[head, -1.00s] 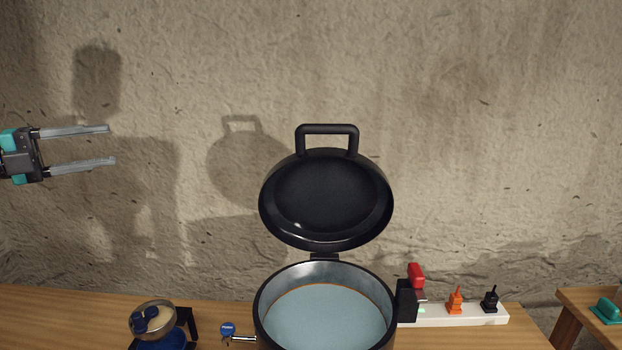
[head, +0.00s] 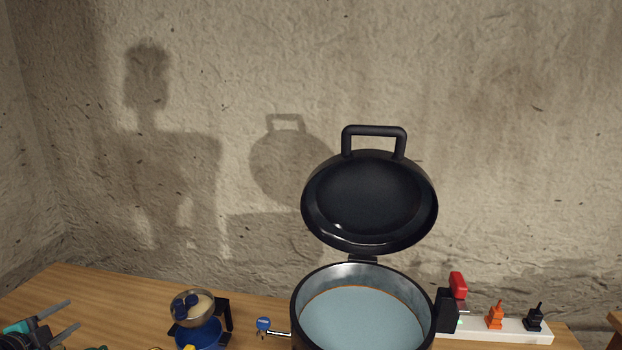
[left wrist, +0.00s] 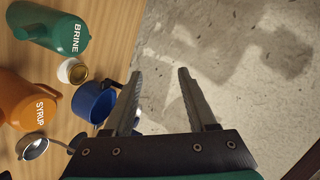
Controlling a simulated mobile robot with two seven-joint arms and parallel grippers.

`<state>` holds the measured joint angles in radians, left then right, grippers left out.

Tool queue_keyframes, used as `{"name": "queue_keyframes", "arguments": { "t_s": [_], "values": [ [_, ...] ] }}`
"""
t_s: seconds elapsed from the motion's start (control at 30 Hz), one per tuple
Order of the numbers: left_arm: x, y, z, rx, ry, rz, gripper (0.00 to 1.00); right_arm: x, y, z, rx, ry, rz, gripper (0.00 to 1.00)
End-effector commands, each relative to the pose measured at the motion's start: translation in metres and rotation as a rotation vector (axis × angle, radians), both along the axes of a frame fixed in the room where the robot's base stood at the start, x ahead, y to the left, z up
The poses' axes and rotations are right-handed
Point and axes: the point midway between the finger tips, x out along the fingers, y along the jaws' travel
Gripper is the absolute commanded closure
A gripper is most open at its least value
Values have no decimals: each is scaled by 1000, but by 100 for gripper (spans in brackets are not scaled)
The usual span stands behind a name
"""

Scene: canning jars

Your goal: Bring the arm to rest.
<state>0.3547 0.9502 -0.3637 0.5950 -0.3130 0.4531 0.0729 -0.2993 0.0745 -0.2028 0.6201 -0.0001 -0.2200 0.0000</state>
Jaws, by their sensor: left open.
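My left gripper (head: 58,322) is low at the left edge of the head view, above the left part of the table. Its two fingers are apart with nothing between them. In the left wrist view the same open fingers (left wrist: 158,100) point toward the wall, beside a blue cup (left wrist: 94,101). I cannot tell the exact distance to the cup. My right gripper is in neither view.
A large pot (head: 300,318) with its black lid (head: 368,200) raised stands on the wooden table (head: 110,290). A power strip (head: 510,333) is right of it. The left wrist view shows a green BRINE jug (left wrist: 55,28) and an orange SYRUP jug (left wrist: 25,100).

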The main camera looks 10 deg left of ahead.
Motion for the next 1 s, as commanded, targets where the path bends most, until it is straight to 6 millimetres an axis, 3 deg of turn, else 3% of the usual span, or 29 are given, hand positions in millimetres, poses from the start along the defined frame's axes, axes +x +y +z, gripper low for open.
{"name": "queue_keyframes", "arguments": {
  "t_s": [0.03,0.1,0.3,0.43,0.6,0.63,0.87,1.0],
  "values": [
    [-27,14,-27,1,61,69,43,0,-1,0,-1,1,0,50],
    [-65,34,-57,7,139,171,43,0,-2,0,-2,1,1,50],
    [-190,84,-122,43,369,449,43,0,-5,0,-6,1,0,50],
    [-269,105,-144,77,502,598,43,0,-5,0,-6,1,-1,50],
    [-365,124,-155,127,661,766,43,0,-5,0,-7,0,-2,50],
    [-372,115,-165,111,676,776,43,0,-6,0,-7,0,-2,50],
    [-395,6,-263,-95,742,757,43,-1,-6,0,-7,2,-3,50],
    [-412,-80,-318,-236,793,746,43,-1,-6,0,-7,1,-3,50]
  ]
}}
